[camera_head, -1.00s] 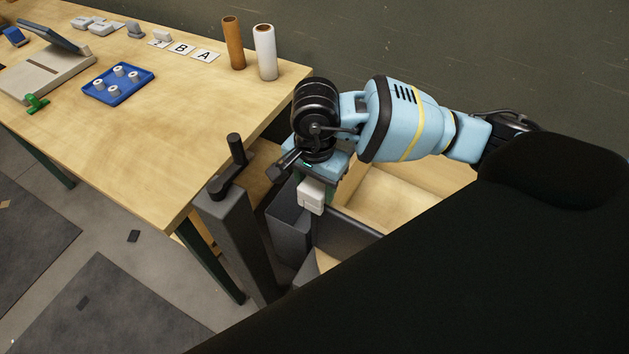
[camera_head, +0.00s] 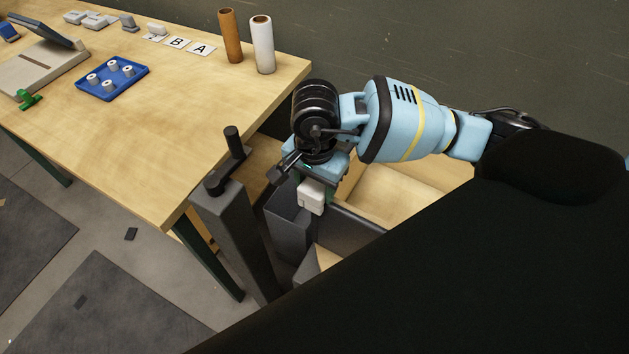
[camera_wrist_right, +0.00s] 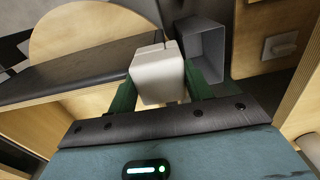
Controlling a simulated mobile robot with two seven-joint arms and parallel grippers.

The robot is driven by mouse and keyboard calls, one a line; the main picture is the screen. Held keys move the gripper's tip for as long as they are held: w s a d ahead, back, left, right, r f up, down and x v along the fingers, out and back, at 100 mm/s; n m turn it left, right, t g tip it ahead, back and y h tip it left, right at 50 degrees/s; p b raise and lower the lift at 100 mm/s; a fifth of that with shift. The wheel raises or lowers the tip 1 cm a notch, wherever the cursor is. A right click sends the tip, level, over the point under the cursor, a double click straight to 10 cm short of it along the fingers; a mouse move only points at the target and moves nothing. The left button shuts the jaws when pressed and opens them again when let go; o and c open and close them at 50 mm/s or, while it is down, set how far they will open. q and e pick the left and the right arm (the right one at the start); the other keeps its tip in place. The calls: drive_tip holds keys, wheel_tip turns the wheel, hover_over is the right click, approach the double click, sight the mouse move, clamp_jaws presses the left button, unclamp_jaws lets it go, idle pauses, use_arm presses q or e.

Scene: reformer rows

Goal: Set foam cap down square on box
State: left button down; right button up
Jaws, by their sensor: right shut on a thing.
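My right gripper (camera_head: 312,181) points down and is shut on a small off-white block with rounded edges, which looks like the foam cap (camera_head: 311,197). In the right wrist view the foam cap (camera_wrist_right: 157,76) sits between the green fingers, with a thin slit along its far end. The cap is beside a grey open-topped bin (camera_head: 286,220), which also shows just behind it in the right wrist view (camera_wrist_right: 204,52). I cannot tell which thing is the box for the cap. My left gripper is not in view.
A wooden table (camera_head: 120,135) fills the left, with a blue peg tray (camera_head: 112,80), a brown tube (camera_head: 230,36), a white roll (camera_head: 262,46) and letter cards. A dark column with a crank (camera_head: 230,215) stands at its near corner. Pale wooden compartments (camera_head: 400,190) lie under my arm.

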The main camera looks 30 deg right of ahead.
sight(315, 185)
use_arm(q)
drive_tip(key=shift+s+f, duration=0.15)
use_arm(e)
drive_tip(key=shift+f, duration=0.15)
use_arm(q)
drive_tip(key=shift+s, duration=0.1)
use_arm(e)
drive_tip(key=o, duration=1)
drive_tip(key=shift+o, duration=0.2)
drive_tip(key=shift+r, duration=0.25)
wheel_tip(315, 185, up, 6)
drive_tip(key=shift+r, duration=0.7)
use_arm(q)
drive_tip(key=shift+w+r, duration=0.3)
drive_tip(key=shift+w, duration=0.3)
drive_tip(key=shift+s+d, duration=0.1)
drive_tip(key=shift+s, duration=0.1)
